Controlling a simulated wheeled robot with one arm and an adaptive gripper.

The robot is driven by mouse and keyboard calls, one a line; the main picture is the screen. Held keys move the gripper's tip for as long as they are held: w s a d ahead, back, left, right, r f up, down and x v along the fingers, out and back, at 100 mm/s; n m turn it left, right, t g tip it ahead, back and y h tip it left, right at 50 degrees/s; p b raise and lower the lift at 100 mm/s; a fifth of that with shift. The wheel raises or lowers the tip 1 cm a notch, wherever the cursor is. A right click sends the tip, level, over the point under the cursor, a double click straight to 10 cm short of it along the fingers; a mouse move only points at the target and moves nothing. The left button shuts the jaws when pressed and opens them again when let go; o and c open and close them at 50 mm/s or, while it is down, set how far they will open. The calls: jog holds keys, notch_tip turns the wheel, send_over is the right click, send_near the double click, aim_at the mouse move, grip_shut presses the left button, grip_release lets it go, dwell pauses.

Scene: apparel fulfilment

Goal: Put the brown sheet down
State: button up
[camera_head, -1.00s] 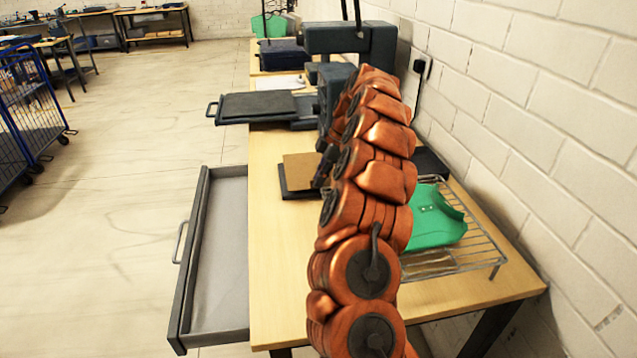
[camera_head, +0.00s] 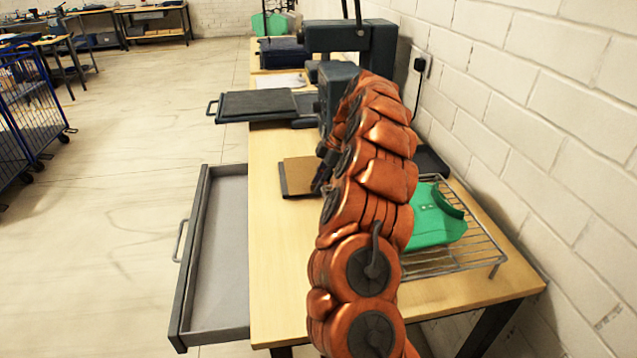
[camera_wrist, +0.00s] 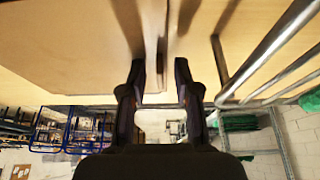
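The brown sheet (camera_head: 300,176) lies flat over a dark flat pad (camera_head: 283,181) on the wooden table, in the head view. A thin strip of the pad shows along the sheet's left side. In the wrist view the sheet (camera_wrist: 85,45) fills the upper left, with its right edge near the space between my fingers. My gripper (camera_wrist: 160,70) has its two fingers clearly apart, with a gap around that edge. In the head view the gripper is mostly hidden behind my arm, at the sheet's right side.
A wire rack (camera_head: 470,250) with a green item (camera_head: 435,218) stands at the right by the wall. A grey open drawer (camera_head: 218,260) juts out left of the table (camera_head: 280,285). A press with a dark platen (camera_head: 258,104) stands behind. The front table top is clear.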

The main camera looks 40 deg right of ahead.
jog(key=p+v, duration=0.1)
jog(key=v, duration=1.1)
dwell(0.4)
jog(key=shift+r, duration=0.1)
